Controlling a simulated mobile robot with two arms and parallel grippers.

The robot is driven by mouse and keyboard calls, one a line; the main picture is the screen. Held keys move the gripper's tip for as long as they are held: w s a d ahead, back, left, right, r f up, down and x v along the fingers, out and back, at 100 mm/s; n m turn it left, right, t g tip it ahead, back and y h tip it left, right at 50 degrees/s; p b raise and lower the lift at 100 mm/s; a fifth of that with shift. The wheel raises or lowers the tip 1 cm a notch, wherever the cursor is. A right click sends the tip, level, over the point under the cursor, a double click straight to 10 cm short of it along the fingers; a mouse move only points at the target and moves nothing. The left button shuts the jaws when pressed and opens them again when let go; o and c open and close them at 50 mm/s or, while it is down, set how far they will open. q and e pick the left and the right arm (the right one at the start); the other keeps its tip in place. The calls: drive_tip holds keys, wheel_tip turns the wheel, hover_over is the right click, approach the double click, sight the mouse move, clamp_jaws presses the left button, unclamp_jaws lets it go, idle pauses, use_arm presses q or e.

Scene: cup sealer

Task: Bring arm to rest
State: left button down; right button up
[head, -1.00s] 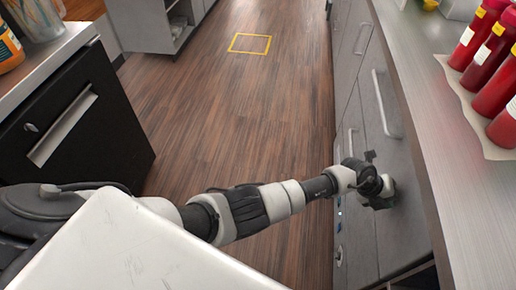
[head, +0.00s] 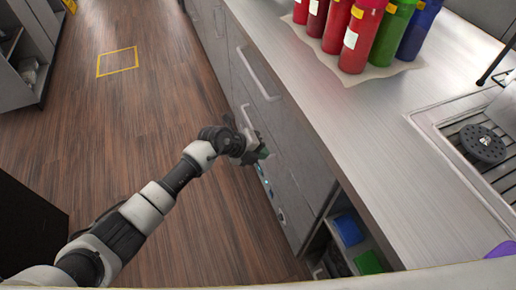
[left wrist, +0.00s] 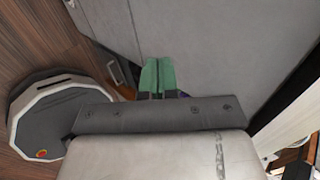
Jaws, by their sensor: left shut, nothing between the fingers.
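My left arm reaches in from the lower left of the head view. Its left gripper (head: 262,154) is close to the grey cabinet front (head: 290,150), below the counter edge. I cannot tell from the head view whether it touches the cabinet. In the left wrist view, the green fingertips of the left gripper (left wrist: 158,76) are together with nothing between them, in front of a grey panel (left wrist: 220,50). My right gripper is not in view.
The steel counter (head: 390,120) holds red, green (head: 393,32) and blue bottles on a paper sheet. A drain grate (head: 485,145) is at the right. Blue (head: 348,228) and green (head: 369,262) items sit on an open shelf below. Wooden floor (head: 150,110) is clear at left.

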use_arm(q)
drive_tip(key=s+a+f+n+t+y, duration=0.1)
drive_tip(key=s+a+f+n+t, duration=0.35)
drive_tip(key=a+f+n, duration=0.4)
drive_tip(key=s+a+f+n+t+y, duration=0.1)
drive_tip(key=s+a+f+n+t, duration=0.3)
drive_tip(key=f+n, duration=0.7)
drive_tip(key=s+a+f+n+g+y, duration=0.3)
drive_tip(key=s+a+f, duration=0.3)
drive_tip(key=s+f, duration=0.3)
drive_tip(key=s+a+f+n+g+y, duration=0.35)
drive_tip(key=s+a+f, duration=0.2)
drive_tip(key=s, duration=0.55)
drive_tip(key=s+a+f+n+g, duration=0.1)
drive_tip(key=s+f+n+g, duration=0.1)
drive_tip(key=s, duration=0.7)
drive_tip(key=s+a+f+n+g, duration=0.2)
drive_tip(key=s+f, duration=0.1)
drive_tip(key=s, duration=0.6)
drive_tip(key=shift+s, duration=0.25)
drive_tip(key=shift+a+y, duration=0.1)
drive_tip(key=shift+y, duration=0.15)
